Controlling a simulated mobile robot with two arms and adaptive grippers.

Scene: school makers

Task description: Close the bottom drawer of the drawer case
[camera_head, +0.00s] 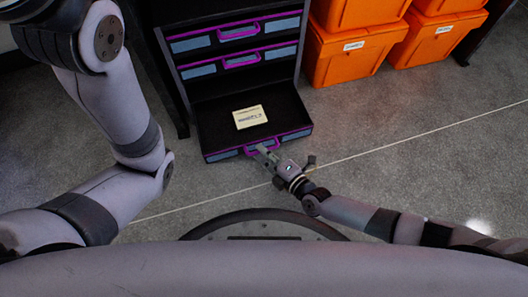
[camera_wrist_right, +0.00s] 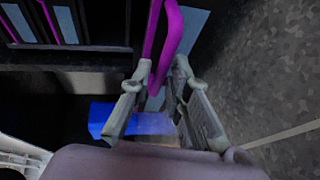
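The drawer case (camera_head: 242,79) is dark with purple-edged drawers and stands at the top centre of the head view. Its bottom drawer (camera_head: 284,109) is pulled out toward me, and a cream card (camera_head: 249,117) lies in it. The bottom drawer's purple handle (camera_head: 277,143) also shows in the right wrist view (camera_wrist_right: 172,42). My right gripper (camera_head: 264,153) is at this handle. In the right wrist view its fingers (camera_wrist_right: 161,72) stand apart with the handle between or just beyond their tips; I cannot tell if they touch it. My left gripper is out of view.
The upper drawers (camera_head: 238,60) look shut. Orange bins (camera_head: 352,53) are stacked right of the case. My left arm is bent at the left. Grey floor (camera_head: 400,135) is clear in front of the bins.

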